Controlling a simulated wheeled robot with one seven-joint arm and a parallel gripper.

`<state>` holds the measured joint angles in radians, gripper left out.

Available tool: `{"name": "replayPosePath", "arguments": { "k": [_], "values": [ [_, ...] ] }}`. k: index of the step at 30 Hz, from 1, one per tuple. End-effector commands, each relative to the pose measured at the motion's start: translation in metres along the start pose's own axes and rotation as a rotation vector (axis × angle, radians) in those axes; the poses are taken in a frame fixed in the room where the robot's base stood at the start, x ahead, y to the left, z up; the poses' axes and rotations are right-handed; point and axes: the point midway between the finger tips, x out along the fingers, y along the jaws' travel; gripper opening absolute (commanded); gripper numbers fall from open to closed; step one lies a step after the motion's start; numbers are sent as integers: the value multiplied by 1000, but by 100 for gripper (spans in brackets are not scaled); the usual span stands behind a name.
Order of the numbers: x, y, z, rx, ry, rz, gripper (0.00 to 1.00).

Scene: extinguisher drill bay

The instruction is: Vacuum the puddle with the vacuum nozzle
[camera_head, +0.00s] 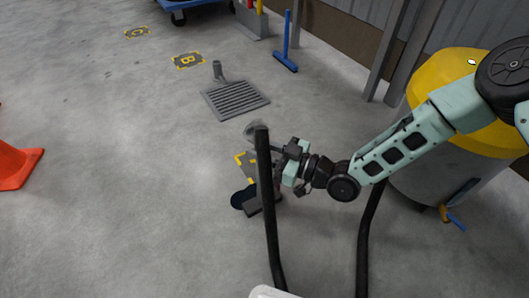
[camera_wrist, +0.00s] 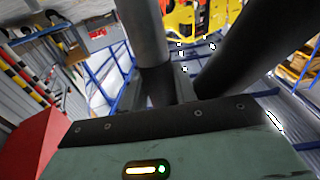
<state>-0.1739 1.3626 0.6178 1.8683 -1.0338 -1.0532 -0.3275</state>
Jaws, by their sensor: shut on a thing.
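My gripper (camera_head: 276,165) is shut on the vacuum nozzle, above the floor at the middle of the head view. A thick black hose (camera_head: 268,220) runs from the top of the nozzle down past the gripper. The wrist view shows a grey tube (camera_wrist: 143,30) at the jaws and a black hose (camera_wrist: 255,45).
A yellow and grey vacuum drum (camera_head: 425,185) stands at the right behind my arm. A floor drain grate (camera_head: 236,99) lies beyond the gripper. Yellow floor marks (camera_head: 187,60) lie farther back. An orange cone (camera_head: 15,165) stands at the left.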

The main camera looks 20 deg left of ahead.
Motion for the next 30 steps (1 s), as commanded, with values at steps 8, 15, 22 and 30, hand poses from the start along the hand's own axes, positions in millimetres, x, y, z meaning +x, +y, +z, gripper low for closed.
{"name": "replayPosePath", "arguments": {
  "k": [8, 15, 22, 30],
  "values": [
    [9, 6, -1, -1, 4, 1, 0],
    [16, 11, -1, -1, 4, 1, 0],
    [23, 16, -1, -2, 4, 0, 0],
    [31, 21, -1, -2, 4, 0, 0]
  ]
}}
